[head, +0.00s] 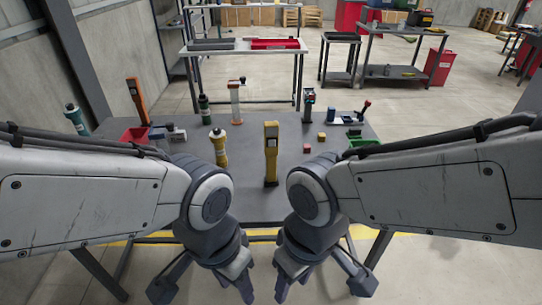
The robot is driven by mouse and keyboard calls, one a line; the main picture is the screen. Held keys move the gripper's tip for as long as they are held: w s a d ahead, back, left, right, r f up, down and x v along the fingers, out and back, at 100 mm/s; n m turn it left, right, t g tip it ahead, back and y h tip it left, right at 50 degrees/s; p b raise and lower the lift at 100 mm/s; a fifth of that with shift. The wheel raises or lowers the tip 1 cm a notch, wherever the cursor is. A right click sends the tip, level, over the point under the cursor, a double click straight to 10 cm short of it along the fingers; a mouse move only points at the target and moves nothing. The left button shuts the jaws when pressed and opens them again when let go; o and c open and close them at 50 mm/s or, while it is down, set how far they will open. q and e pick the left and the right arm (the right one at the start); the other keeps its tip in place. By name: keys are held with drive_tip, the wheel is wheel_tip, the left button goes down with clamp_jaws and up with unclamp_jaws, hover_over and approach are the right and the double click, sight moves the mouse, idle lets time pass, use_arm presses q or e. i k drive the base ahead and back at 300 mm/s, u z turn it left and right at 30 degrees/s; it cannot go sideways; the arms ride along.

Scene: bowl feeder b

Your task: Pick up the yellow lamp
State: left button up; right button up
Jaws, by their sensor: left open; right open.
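The yellow lamp (271,150) stands upright near the middle of the grey table (255,205), close to its front edge. It is a tall, flat-sided body with a dark patch near the top. My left gripper (206,286) is open and empty, low in front of the table and left of the lamp. My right gripper (321,284) is open and empty, also in front of the table, right of the lamp. Both grippers are apart from the lamp.
A yellow flask-like cylinder (219,148) stands left of the lamp. An orange upright tool (137,101), teal flask (76,120) and green flask (204,109) stand further left. Small red (307,148) and yellow (321,137) blocks lie right. A red bin (134,135) and green bin (362,143) flank the table.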

sight(271, 128)
drive_tip(key=z, duration=0.45)
drive_tip(key=i, duration=1.15)
drive_tip(key=u, duration=0.45)
